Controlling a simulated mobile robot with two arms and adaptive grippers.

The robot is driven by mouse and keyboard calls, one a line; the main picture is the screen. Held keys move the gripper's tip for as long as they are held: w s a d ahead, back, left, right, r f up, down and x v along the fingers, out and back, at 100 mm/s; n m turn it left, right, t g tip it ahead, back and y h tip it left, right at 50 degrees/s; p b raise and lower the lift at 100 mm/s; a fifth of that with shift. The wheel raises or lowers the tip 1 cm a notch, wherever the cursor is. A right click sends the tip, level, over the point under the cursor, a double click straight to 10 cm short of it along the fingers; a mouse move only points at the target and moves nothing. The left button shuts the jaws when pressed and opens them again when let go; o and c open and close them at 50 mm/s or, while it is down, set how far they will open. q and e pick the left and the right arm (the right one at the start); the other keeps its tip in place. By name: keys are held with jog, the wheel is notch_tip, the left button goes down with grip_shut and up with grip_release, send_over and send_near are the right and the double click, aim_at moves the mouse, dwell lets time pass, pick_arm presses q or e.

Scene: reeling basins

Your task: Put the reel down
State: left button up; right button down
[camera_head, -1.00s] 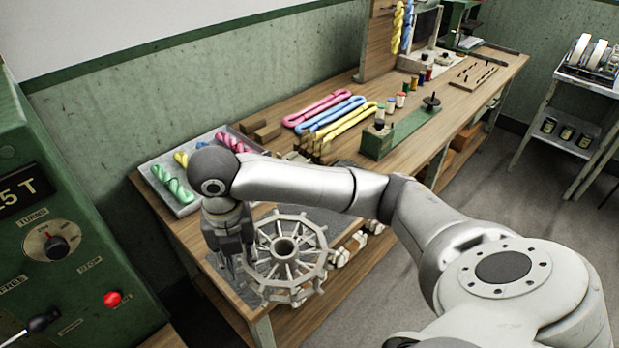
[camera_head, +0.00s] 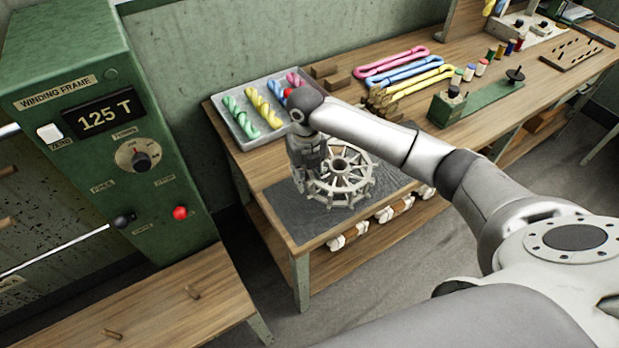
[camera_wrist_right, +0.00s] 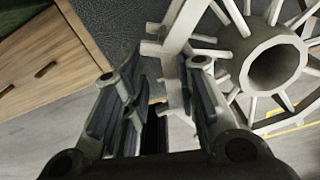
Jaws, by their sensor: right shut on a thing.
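The pale grey reel (camera_head: 338,163), a spoked wheel with a round hub, shows at the dark grey mat (camera_head: 290,215) on the near-left end of the bench. My right gripper (camera_head: 303,184) is at the left side of its rim and shut on it. In the right wrist view the reel (camera_wrist_right: 247,66) fills the upper right, its rim beside the right-hand finger of the gripper (camera_wrist_right: 158,85). I cannot tell whether the reel touches the mat or hangs just above it. My left gripper is not in view.
A tray (camera_head: 240,140) of coloured skeins stands behind the reel. Wooden blocks (camera_head: 325,72) and loose skeins (camera_head: 395,65) lie along the bench. The green winding frame (camera_head: 110,140) stands to the left.

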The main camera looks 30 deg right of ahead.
jog(key=shift+w+d+f, duration=0.3)
jog(key=shift+w+f, duration=0.15)
jog(key=shift+f, duration=0.15)
jog(key=shift+w+d+f, duration=0.3)
jog(key=shift+w+f, duration=0.1)
jog(key=shift+f, duration=0.2)
notch_tip(320, 180, down, 3)
jog(key=shift+f+p, duration=0.15)
jog(key=shift+p, duration=0.25)
jog(key=c, duration=1.1)
grip_release()
jog(key=shift+c, duration=0.2)
notch_tip(320, 180, up, 12)
jog(key=shift+r+b, duration=0.1)
jog(key=shift+b, duration=1)
